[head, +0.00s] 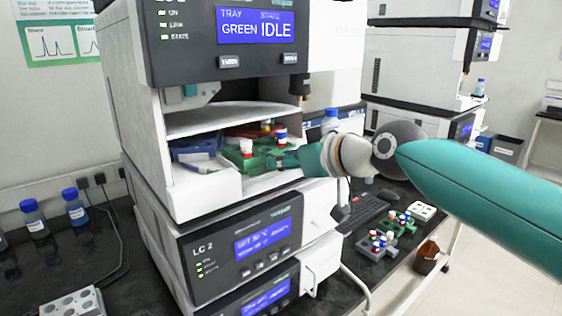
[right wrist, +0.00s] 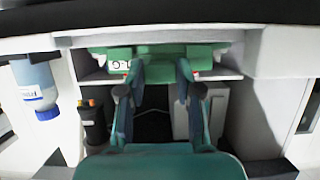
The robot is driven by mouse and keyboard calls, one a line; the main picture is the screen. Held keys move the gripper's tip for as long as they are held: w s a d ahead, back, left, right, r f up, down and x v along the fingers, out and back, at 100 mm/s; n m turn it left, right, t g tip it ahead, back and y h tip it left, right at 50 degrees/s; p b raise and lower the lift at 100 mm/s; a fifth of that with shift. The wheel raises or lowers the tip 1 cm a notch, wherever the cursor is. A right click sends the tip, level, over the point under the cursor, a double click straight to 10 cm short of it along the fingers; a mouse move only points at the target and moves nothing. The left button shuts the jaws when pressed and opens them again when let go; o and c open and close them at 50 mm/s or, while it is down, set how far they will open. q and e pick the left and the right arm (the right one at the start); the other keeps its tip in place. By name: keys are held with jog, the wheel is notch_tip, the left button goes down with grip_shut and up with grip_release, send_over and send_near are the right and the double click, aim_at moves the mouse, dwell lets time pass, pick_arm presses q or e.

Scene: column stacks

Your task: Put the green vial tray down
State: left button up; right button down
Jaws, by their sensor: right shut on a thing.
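The green vial tray (head: 232,161) is inside the open bay of the instrument stack, with a few red-, white- and blue-coloured vials standing in it. My right gripper (head: 285,158) reaches into the bay from the right and is shut on the tray's near right part. In the right wrist view, its two fingers (right wrist: 160,72) close on the green tray (right wrist: 160,53), which has a white label. Whether the tray's underside touches the bay floor is hidden. My left gripper is not in view.
A blue tray (head: 195,150) lies at the bay's left, and something red (head: 245,131) is behind the green tray. A white shelf (head: 225,118) is close above. Vial racks (head: 380,242) and a keyboard (head: 362,212) occupy the bench.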

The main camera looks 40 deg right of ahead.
jog(key=c, duration=0.8)
grip_release()
jog(key=v, duration=1.2)
jog(key=shift+r, duration=0.1)
